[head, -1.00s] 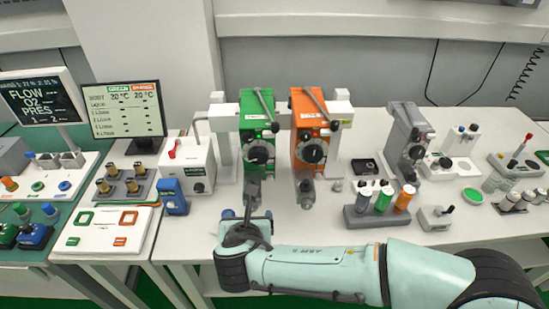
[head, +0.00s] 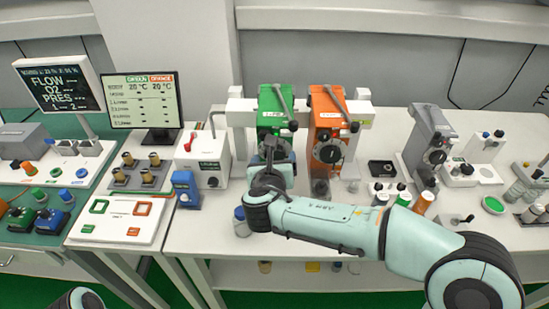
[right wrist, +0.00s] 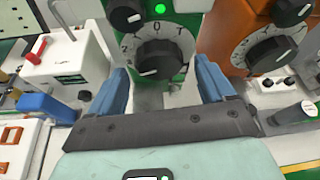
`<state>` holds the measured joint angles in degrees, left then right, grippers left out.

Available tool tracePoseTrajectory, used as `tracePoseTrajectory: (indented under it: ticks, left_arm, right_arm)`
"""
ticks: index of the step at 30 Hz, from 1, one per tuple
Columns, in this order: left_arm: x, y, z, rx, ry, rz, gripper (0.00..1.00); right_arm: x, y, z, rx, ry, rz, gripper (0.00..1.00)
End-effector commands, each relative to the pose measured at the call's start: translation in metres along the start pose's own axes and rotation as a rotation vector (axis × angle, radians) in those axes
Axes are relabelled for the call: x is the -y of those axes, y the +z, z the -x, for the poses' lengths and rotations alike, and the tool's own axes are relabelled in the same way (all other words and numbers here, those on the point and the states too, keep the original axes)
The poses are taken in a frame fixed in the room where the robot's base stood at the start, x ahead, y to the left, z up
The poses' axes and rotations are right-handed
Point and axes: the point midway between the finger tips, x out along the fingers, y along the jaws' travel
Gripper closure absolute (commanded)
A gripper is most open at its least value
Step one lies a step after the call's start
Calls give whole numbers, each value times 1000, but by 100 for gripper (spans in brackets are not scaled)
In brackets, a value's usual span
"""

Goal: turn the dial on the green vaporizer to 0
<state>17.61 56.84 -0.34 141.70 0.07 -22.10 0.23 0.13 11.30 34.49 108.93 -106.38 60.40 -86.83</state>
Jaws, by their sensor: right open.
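The green vaporizer (head: 272,106) stands on the white table, left of the orange vaporizer (head: 325,112). The 0 is near the top of the dial. A lit green dot shows above it. My right gripper (right wrist: 164,78) is open, with one blue finger on each side of the dial. I cannot tell whether the fingers touch it. In the head view my right gripper (head: 271,148) hides most of this dial. My left gripper is not in view.
The orange vaporizer's dial (right wrist: 270,52) is close to the right finger. A white box with a red lever (head: 203,160) and a blue block (head: 186,188) stand to the left. A small bottle (head: 241,222) is by my right wrist. Vials stand to the right.

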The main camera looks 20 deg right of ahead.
Motion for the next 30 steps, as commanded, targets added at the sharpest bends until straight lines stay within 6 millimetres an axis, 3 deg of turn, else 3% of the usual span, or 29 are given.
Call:
tracePoseTrajectory:
  ticks: [4,12,13,18,30]
  left_arm:
    - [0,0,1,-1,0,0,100]
    - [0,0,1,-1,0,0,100]
    - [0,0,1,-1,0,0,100]
    - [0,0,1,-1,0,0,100]
    - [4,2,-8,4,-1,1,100]
  right_arm:
    - [0,0,-10,-1,-1,-1,18]
    - [0,0,-11,0,0,-1,18]
    - [0,0,-11,0,0,-1,21]
    - [0,0,-11,0,0,-1,74]
    - [1,-1,-11,1,24,-55,74]
